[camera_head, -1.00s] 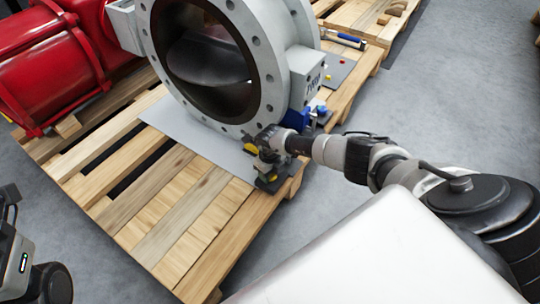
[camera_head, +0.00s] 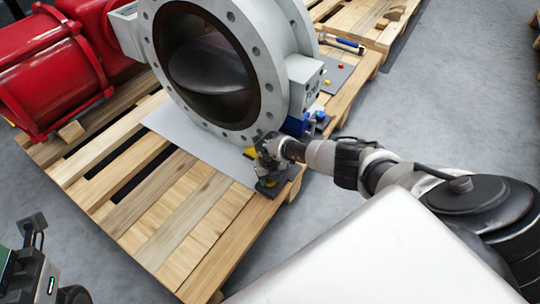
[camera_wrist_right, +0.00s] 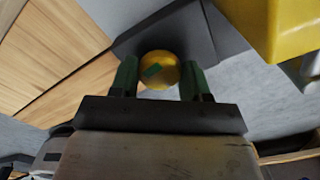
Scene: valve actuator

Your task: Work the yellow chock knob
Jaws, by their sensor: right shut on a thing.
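The round yellow knob (camera_wrist_right: 159,70) has a small green mark and sits between the two green fingers of my right gripper (camera_wrist_right: 159,78) in the right wrist view. The fingers are shut on its sides. A dark grey block (camera_wrist_right: 190,30) lies just beyond the knob.
A large grey flanged valve (camera_head: 272,75) stands on a grey plate (camera_head: 185,135) on the wooden pallet (camera_head: 185,225). A yellow block (camera_wrist_right: 285,25) is close at the upper right of the wrist view. A red actuator (camera_head: 50,75) is at the left. Bare floor lies right.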

